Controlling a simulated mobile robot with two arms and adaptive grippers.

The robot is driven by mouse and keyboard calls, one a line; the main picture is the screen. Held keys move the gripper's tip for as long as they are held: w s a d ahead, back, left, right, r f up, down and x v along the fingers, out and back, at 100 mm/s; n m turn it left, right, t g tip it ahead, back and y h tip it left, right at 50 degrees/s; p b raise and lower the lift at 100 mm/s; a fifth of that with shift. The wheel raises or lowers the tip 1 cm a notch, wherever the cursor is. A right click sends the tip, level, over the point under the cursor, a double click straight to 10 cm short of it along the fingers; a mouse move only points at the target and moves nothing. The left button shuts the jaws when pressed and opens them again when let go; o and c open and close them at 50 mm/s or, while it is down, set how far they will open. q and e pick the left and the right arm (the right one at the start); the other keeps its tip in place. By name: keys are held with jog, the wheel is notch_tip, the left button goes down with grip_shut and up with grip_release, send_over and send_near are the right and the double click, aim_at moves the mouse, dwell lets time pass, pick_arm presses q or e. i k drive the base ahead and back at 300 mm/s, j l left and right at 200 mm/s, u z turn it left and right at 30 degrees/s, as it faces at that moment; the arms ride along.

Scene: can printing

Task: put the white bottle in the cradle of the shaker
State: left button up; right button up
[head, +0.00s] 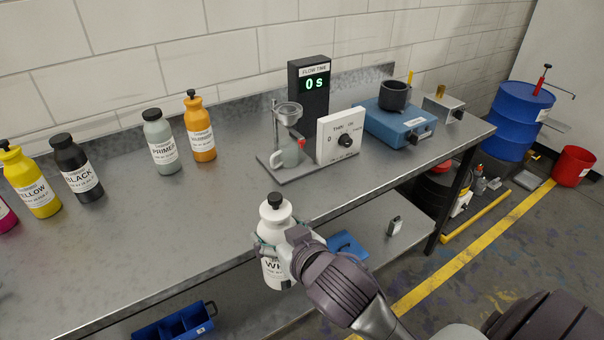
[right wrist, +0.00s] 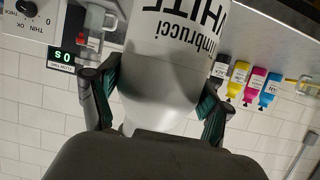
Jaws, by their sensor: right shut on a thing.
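The white bottle (head: 274,215), with a black cap and a label, is upright at the front edge of the bench in the head view. My right gripper (head: 284,247) is shut around its body. In the right wrist view the bottle (right wrist: 172,50) appears upside down between the two fingers of the gripper (right wrist: 158,95), with "WHITE" on its label. A blue machine with a dial (head: 393,124) stands at the back right of the bench. The black round cup (head: 395,95) on top of it looks like the shaker's cradle, and its inside is hard to see. My left gripper is not in view.
A flow timer (head: 309,97) reading 0 s, a stand with a cup (head: 287,152) and a white dial box (head: 340,138) stand mid-bench, left of the blue machine. Primer (head: 161,141), orange (head: 200,129), black (head: 77,168) and yellow (head: 31,184) bottles stand left. The front bench surface (head: 190,215) is clear.

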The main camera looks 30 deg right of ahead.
aim_at(391, 103)
jog(key=l, duration=0.85)
jog(key=i+l, duration=0.1)
jog(key=l, duration=0.75)
jog(key=k+z, duration=0.05)
